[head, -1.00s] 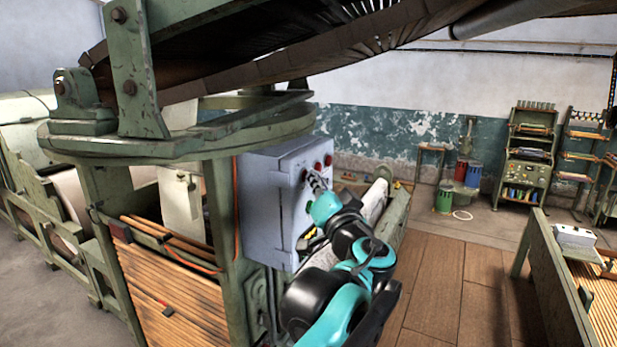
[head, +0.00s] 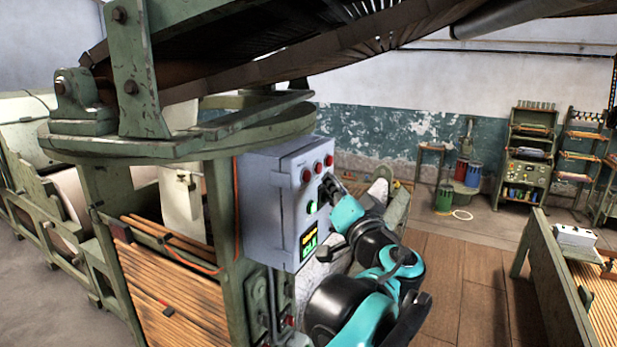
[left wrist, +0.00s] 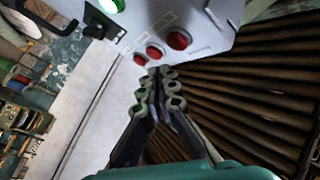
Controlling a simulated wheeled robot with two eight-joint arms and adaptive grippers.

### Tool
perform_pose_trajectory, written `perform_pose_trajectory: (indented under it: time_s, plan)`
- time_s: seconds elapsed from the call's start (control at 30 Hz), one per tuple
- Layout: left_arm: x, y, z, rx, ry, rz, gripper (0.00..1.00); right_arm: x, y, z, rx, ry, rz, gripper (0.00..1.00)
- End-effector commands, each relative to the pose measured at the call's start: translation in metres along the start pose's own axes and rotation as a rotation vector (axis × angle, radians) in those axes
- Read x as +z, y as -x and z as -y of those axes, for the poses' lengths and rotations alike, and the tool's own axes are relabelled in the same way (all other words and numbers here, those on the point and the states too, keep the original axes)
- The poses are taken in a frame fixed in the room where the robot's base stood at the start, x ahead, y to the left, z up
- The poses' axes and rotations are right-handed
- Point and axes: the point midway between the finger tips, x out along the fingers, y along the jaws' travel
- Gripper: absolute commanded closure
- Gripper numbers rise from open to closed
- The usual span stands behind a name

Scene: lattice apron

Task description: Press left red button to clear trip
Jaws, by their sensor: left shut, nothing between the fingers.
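A grey control box (head: 268,205) is fixed to the green machine frame. Three red buttons sit in a slanting row near its top: the left red button (head: 307,175), a middle one (head: 318,167) and a right one (head: 328,160). My left gripper (head: 327,184) is shut and empty, just below and right of the row, apart from the left button. In the left wrist view its fingertips (left wrist: 155,75) lie below the buttons, nearest the smallest; the largest red button (left wrist: 179,39) appears to be the left one. My right gripper is out of view.
A lit green button (head: 311,207) and a lit yellow-green display (head: 309,241) sit lower on the box. The slatted apron (head: 270,65) hangs overhead. A wooden-slat bench (head: 570,275) stands at right, with open floor between.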

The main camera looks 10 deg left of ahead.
Motion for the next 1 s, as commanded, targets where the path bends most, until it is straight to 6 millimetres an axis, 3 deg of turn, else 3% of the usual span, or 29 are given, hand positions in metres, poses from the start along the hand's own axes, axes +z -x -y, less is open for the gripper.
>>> perform_pose_trajectory:
  time_s: [0.33,1.0]
  plan:
    - [-0.015,0.021,-0.015,0.001,-0.001,0.000,1.00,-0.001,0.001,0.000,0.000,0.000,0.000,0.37]
    - [-0.016,0.022,-0.016,0.000,-0.001,0.000,1.00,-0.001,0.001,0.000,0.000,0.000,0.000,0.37]
